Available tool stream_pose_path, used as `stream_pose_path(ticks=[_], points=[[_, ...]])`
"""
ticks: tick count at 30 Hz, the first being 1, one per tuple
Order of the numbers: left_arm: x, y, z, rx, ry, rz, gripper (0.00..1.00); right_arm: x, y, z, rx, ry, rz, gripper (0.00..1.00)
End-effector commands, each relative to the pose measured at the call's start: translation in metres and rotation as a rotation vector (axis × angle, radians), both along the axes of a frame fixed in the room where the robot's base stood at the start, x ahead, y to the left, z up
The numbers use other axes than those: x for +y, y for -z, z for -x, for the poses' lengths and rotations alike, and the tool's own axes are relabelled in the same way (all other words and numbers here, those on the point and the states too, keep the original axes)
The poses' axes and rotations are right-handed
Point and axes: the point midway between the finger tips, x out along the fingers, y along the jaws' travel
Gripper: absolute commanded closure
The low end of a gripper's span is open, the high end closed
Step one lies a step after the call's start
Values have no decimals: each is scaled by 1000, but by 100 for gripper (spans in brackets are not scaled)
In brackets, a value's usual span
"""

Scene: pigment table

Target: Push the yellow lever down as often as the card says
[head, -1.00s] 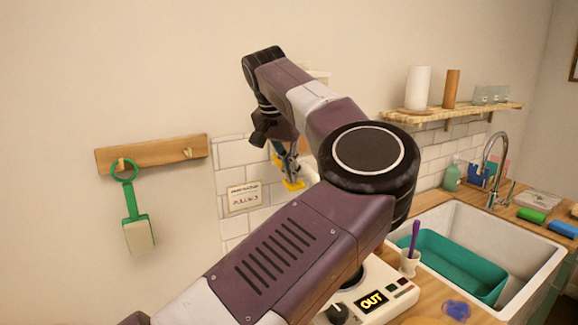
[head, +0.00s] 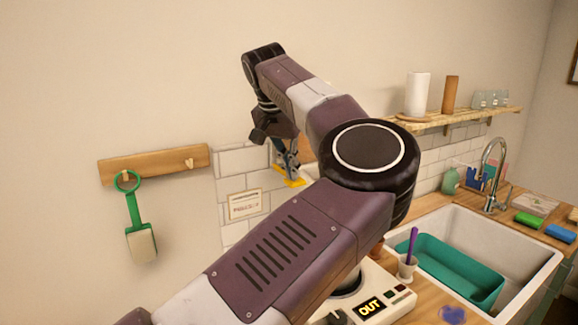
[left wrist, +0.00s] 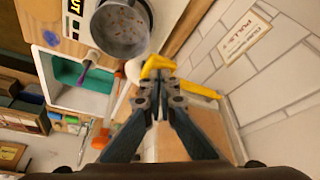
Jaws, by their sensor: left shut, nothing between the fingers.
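The yellow lever (head: 293,182) is beside the tiled wall, partly behind my left gripper. In the left wrist view a yellow bar (left wrist: 200,90) shows to the right of the fingertips, and a bent yellow piece shows just beyond them. My left gripper (head: 288,168) is shut and empty, close to the lever; whether it touches is unclear. Its fingers also show in the left wrist view (left wrist: 158,88). The card (head: 245,205) is on the tiles; it reads "PULLS", but I cannot read the number surely. My right gripper is out of view.
A device with an "OUT" display (head: 369,307) stands on the counter, partly hidden by my arm. A cup with a purple tool (head: 407,266) stands near the sink (head: 525,250).

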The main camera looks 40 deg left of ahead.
Motion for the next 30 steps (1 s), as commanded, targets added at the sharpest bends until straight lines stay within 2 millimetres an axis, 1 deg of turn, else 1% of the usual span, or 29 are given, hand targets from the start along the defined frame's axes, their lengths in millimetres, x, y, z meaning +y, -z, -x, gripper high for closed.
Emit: stream_pose_path(ticks=[1, 15, 18, 30], points=[[0, -8, 0, 0, 0, 0, 100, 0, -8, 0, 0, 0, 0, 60], [0, -46, 0, 0, 0, 0, 100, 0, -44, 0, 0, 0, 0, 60], [0, -49, 0, 0, 0, 0, 100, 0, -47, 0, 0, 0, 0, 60], [0, -48, 0, 0, 0, 0, 100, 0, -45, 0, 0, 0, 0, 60]])
